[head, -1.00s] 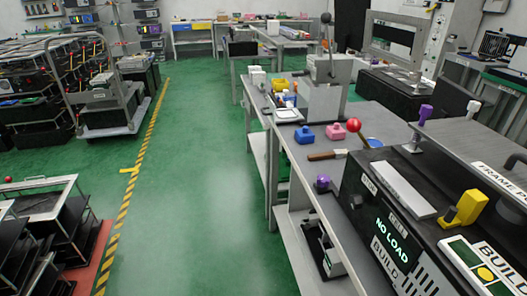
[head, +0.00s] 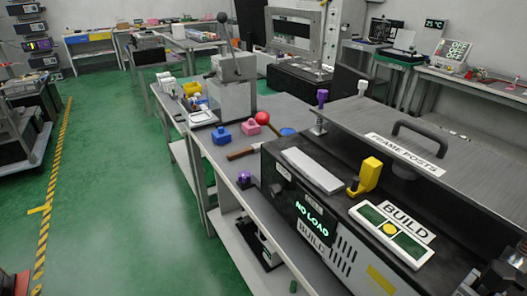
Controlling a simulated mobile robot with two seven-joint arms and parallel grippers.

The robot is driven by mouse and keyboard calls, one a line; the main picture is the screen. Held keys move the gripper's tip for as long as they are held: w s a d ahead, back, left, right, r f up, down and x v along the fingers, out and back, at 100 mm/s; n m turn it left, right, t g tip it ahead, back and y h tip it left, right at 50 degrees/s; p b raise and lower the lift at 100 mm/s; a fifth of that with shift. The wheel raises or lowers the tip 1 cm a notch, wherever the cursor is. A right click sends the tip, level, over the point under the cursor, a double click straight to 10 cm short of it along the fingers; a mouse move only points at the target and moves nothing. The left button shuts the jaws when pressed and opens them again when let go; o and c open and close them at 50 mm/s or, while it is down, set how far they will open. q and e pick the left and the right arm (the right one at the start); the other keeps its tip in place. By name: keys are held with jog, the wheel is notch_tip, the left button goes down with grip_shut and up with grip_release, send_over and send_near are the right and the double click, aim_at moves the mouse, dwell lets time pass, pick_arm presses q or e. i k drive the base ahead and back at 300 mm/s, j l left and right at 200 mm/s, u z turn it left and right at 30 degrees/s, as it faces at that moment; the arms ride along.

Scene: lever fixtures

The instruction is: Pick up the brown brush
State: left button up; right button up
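The brown brush (head: 242,153) lies on the grey bench top (head: 222,163), in front of the blue and pink blocks. Its brown handle shows and points to the left. Its right end runs close to the black machine, and I cannot make out bristles. Neither of my grippers can be made out in the head view, so nothing is seen touching the brush.
A blue block (head: 222,135), a pink block (head: 251,128) and a red ball knob (head: 262,118) are near the brush. The black machine (head: 310,205) with a NO LOAD display stands to its right. The green floor (head: 130,220) left of the bench is clear.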

aim_at(255, 148)
jog(key=j+z, duration=0.15)
jog(key=z, duration=0.2)
jog(key=i+j+z, duration=0.1)
jog(key=z, duration=0.3)
jog(key=j+z, duration=0.15)
jog(key=z, duration=0.2)
jog(key=j+z, duration=0.25)
jog(key=j, duration=0.2)
jog(key=k+j+z, duration=0.1)
jog(key=j+z, duration=0.2)
jog(key=j, duration=0.15)
jog(key=k+j, duration=0.1)
jog(key=j, duration=0.35)
jog(key=k+j+z, duration=0.1)
jog(key=j, duration=0.35)
